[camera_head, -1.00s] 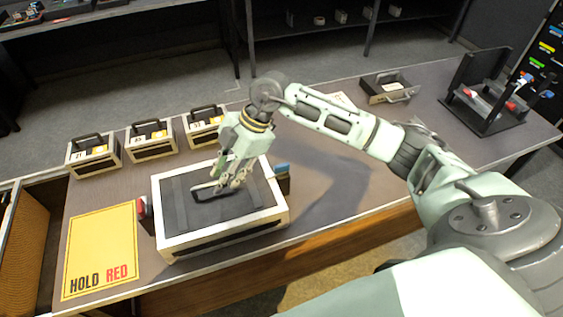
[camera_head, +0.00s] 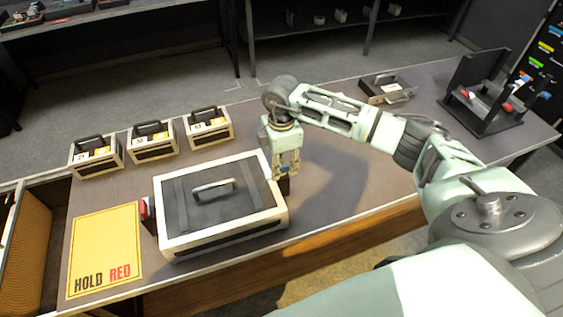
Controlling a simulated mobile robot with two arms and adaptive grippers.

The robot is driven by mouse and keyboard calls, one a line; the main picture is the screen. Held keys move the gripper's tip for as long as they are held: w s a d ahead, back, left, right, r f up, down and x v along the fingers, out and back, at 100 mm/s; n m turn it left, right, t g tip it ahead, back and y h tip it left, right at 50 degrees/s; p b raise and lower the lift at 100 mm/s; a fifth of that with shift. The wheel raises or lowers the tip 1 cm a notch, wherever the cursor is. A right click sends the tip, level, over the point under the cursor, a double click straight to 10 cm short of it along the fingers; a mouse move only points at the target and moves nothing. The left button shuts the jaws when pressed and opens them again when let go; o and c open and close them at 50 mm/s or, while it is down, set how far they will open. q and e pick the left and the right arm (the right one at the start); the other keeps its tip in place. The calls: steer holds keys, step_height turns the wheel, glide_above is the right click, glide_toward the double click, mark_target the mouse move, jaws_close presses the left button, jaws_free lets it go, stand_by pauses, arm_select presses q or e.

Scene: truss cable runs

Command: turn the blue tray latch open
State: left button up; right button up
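A white-framed case with a dark lid and grey handle (camera_head: 174,233) sits on the table in front of me. My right gripper (camera_head: 286,172) points down at the case's right side, over the dark latch block (camera_head: 285,186). The blue latch there is hidden behind the fingers. The fingers are close to it, but whether they touch or grip it cannot be told. A red latch (camera_head: 145,209) shows on the case's left side. My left gripper is not in view.
A yellow "HOLD RED" sheet (camera_head: 105,245) lies left of the case. Several small handled boxes (camera_head: 152,141) stand behind it. A grey open tray (camera_head: 387,88) and a dark rack (camera_head: 487,104) stand at the far right. The table between is mostly clear.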

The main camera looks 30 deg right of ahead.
steer(key=shift+f, duration=0.15)
jaws_close()
